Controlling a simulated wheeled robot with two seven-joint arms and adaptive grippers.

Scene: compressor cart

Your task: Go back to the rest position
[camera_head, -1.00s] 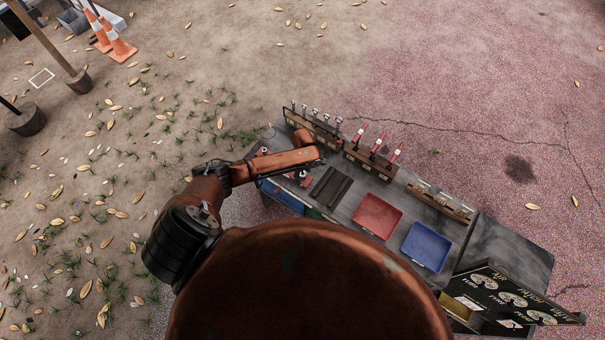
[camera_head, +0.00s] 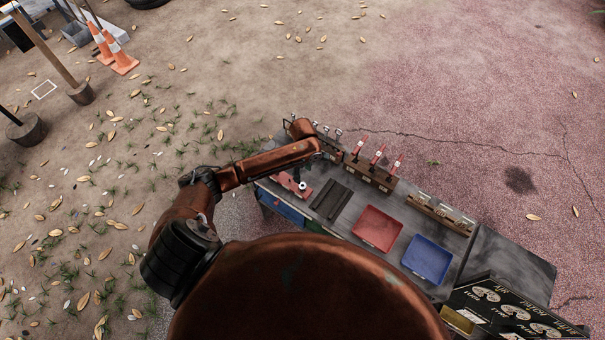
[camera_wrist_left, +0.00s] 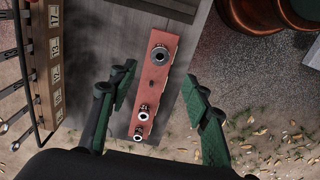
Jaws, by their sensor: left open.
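My left arm (camera_head: 265,168) reaches from the left over the cart's left end in the head view. My left gripper (camera_wrist_left: 158,88) shows clearly in the left wrist view, its two dark green fingers spread wide with nothing between their pads. Below it, a red block (camera_wrist_left: 158,65) with several round metal fittings lies on the grey cart top. The red block also shows in the head view (camera_head: 287,181), beside my forearm. The fingers appear on either side of the block in the picture; their height above it is hard to tell. My right gripper is not in view.
The cart top carries a dark ribbed mat (camera_head: 331,200), a red tray (camera_head: 377,228) and a blue tray (camera_head: 427,259). Wooden racks with tools (camera_head: 370,172) line its far edge, close to my left gripper. A black sign board (camera_head: 515,310) stands at the right end.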

